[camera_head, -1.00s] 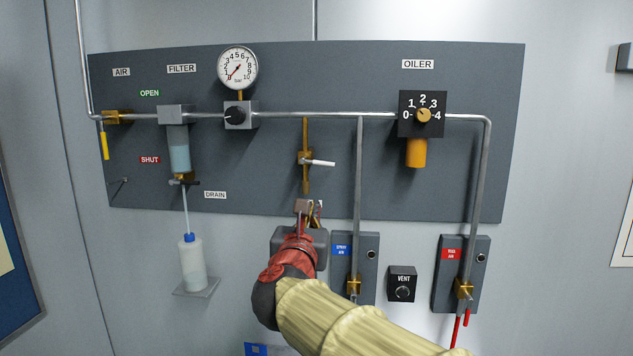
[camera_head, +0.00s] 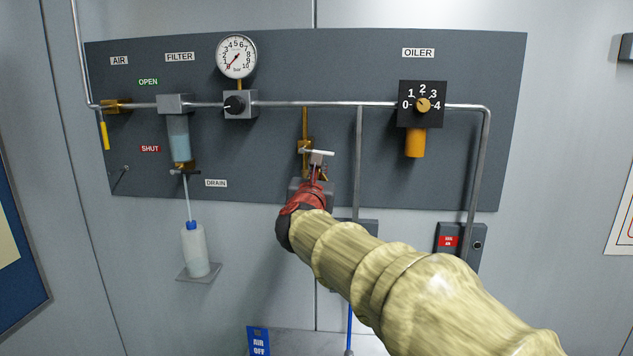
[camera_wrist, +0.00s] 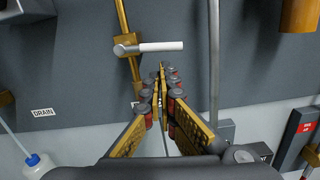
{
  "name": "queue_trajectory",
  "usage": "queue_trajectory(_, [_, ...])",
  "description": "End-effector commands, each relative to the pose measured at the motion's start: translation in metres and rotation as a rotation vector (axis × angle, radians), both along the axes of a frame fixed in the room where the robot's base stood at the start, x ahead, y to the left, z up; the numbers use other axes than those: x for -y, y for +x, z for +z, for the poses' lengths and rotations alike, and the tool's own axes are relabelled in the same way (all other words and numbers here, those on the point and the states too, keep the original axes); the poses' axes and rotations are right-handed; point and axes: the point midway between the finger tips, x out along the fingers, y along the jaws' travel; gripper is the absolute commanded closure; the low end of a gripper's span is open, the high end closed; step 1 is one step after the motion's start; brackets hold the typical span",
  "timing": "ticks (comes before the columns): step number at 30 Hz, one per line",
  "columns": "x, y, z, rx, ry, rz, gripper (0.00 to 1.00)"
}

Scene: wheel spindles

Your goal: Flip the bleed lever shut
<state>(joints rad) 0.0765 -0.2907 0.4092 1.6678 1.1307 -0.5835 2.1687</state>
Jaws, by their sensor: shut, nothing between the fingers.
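The bleed lever (camera_head: 320,152) is a white handle on a brass valve (camera_head: 304,147) on a vertical brass pipe below the main line. The handle points right, level, across the pipe. In the wrist view the white lever (camera_wrist: 160,47) lies just above and beyond the fingertips. My gripper (camera_head: 318,170) is shut and empty. Its fingertips (camera_wrist: 158,75) are just below the lever; whether they touch it I cannot tell. The gripper and red wrist hide part of the brass pipe's lower end in the head view.
A grey vertical pipe (camera_head: 358,165) runs close to the right of the lever. The oiler (camera_head: 415,140) is further right. The filter (camera_head: 179,142) and drain bottle (camera_head: 195,250) are to the left.

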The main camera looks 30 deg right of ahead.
Motion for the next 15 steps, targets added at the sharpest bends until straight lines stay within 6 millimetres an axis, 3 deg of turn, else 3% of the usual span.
queue_trajectory(15, [0.0021, 0.0008, 0.0067, -0.001, 0.000, -0.001, 1.00])
